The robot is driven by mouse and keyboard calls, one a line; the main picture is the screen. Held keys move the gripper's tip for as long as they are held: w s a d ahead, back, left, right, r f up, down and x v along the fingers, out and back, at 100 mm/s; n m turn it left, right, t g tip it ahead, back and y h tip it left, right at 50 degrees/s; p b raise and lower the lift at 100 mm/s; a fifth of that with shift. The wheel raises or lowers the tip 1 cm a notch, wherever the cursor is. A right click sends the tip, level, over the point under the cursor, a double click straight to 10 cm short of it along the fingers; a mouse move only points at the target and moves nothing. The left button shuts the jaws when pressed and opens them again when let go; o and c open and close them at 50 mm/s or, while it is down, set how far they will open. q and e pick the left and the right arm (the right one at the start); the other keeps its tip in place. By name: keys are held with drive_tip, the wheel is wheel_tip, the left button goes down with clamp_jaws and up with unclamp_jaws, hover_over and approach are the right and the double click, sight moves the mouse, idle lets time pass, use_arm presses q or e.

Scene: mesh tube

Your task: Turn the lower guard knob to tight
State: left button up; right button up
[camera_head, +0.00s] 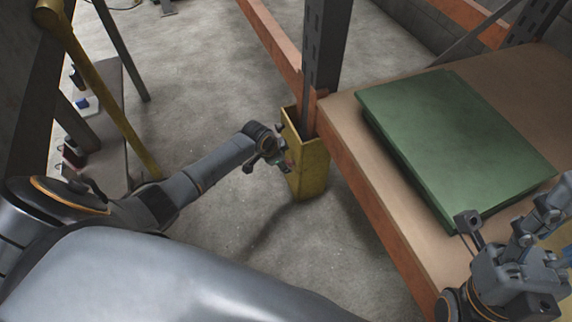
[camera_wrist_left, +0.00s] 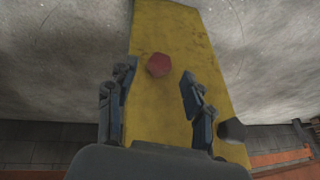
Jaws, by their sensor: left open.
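A yellow rack guard (camera_head: 312,172) stands on the floor around the foot of a dark rack upright. In the left wrist view the guard's worn yellow face (camera_wrist_left: 178,30) fills the middle. A small red faceted knob (camera_wrist_left: 158,65) sits on that face. My left gripper (camera_wrist_left: 158,72) is open, with one finger on each side of the knob in the picture; I see no clear contact. In the head view my left gripper (camera_head: 276,160) is close to the guard's left side and hides most of the knob. My right gripper (camera_head: 552,212) is above the shelf, partly cut off.
A shelf board (camera_head: 345,125) with an orange beam carries a green stack (camera_head: 450,145) on the right. A dark perforated upright (camera_head: 325,50) rises from the guard. A bench with small items stands at left, behind a yellow post (camera_head: 105,95). The concrete floor between is clear.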

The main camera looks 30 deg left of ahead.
sight(290, 163)
use_arm(q)
drive_tip(key=b+x, duration=0.1)
drive_tip(key=x, duration=0.2)
drive_tip(key=shift+b, duration=0.3)
clamp_jaws()
